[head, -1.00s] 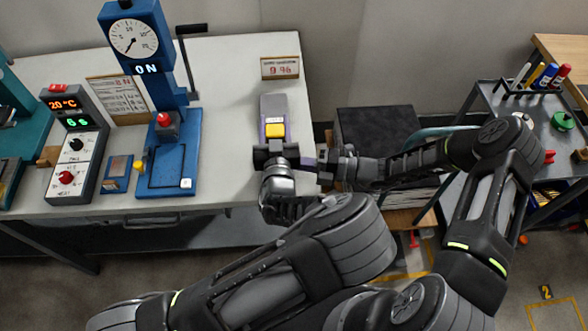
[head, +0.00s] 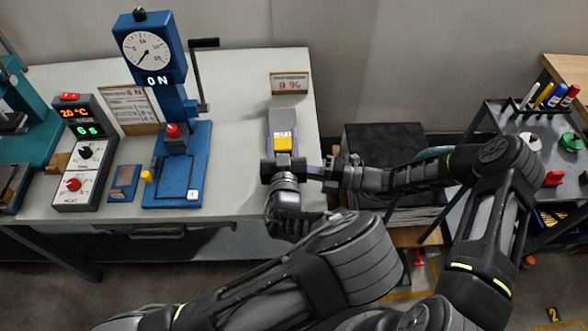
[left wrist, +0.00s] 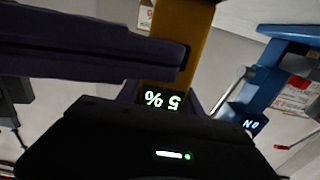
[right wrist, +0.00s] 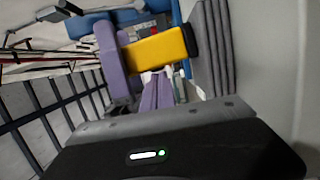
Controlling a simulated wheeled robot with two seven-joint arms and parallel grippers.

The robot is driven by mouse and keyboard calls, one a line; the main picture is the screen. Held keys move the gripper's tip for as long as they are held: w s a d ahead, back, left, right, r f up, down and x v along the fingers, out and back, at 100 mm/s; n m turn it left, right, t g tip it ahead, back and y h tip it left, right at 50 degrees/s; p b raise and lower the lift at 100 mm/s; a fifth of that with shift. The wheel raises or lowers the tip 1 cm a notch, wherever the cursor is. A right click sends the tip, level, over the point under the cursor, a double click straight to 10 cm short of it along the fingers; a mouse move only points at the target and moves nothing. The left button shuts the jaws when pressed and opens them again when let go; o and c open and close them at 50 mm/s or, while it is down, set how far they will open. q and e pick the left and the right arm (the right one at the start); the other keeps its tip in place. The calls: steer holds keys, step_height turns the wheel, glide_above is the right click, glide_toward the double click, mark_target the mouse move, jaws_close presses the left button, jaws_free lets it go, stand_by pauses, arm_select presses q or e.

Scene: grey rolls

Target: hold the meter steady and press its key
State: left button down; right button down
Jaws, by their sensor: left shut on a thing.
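The meter (head: 283,142) is a small yellow device near the table's right front edge. In the left wrist view the meter (left wrist: 165,72) has a lit display, upside down, that seems to read 5 %. My left gripper (head: 283,150) is shut on the meter, with its purple fingers along the sides. In the right wrist view the yellow meter (right wrist: 158,48) sticks out past a purple finger, with a dark end. My right gripper (head: 316,172) is just right of the left one, its purple fingers close together and empty. I cannot make out the key.
A grey block (head: 284,117) lies just behind the meter, and a small sign (head: 290,84) stands beyond. A blue press (head: 178,165) and a control box (head: 84,150) stand to the left. A dark cart (head: 510,120) is at right.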

arm_select(q)
steer(key=shift+s+f, duration=0.15)
steer(key=shift+f, duration=0.1)
arm_select(e)
steer(key=shift+s, duration=0.4)
steer(key=s, duration=0.3)
arm_select(q)
steer(key=shift+f, duration=0.1)
arm_select(e)
steer(key=v, duration=1)
steer(key=shift+s, duration=0.1)
arm_select(q)
steer(key=c, duration=1.2)
jaws_free()
steer(key=o, duration=0.5)
steer(key=shift+r, duration=0.2)
steer(key=s, duration=0.7)
steer(key=shift+s, duration=0.2)
